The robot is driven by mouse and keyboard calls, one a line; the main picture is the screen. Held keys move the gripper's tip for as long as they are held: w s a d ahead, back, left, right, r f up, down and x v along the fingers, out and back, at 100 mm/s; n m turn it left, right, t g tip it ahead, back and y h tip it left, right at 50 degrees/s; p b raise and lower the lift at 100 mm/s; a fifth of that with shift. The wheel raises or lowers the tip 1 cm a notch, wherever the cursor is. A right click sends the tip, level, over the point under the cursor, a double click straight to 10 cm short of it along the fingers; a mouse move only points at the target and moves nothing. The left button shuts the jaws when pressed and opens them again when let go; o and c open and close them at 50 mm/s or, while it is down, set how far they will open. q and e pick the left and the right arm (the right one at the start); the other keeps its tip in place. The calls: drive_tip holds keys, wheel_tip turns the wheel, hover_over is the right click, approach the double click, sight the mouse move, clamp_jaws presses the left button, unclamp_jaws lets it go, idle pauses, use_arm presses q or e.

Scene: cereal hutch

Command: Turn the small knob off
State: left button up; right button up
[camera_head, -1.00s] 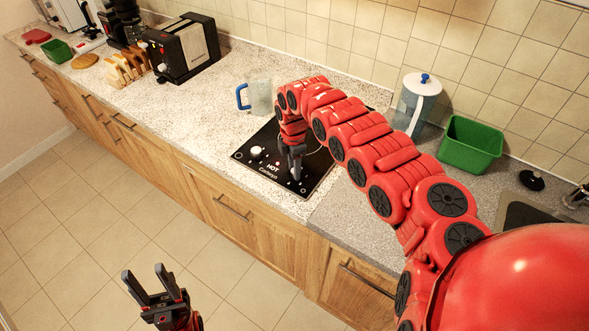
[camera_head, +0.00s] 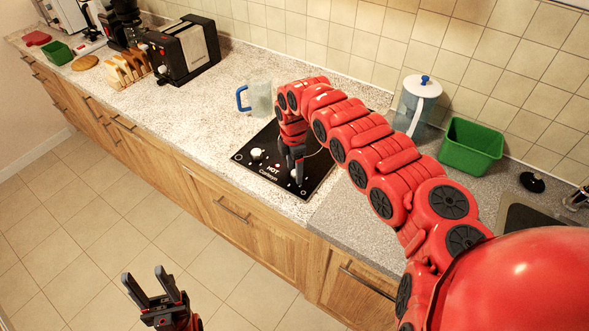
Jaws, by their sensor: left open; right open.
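The black hotplate (camera_head: 244,167) lies on the counter, with white lettering reading HOT on its front part. One white knob (camera_head: 257,154) shows at its left front. Another knob (camera_head: 295,173) sits at the right front, mostly hidden by my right gripper; I cannot compare their sizes or read their settings. My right gripper (camera_head: 297,179) points down at that right knob, jaws open, its fingers at or around it; contact cannot be made out. My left gripper (camera_head: 146,285) is open and empty, over the floor in front of the cabinets.
A clear jug with a blue handle (camera_head: 258,99) stands behind the hotplate's left side. A lidded pitcher (camera_head: 416,105) and a green tub (camera_head: 470,146) stand to the right, near the sink. A toaster (camera_head: 183,48) and toast rack (camera_head: 125,70) stand further left.

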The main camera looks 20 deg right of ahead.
sight(294, 171)
wheel_tip(294, 171, up, 17)
drive_tip(key=b, duration=0.4)
drive_tip(key=shift+w+b, duration=0.35)
drive_tip(key=shift+b, duration=0.05)
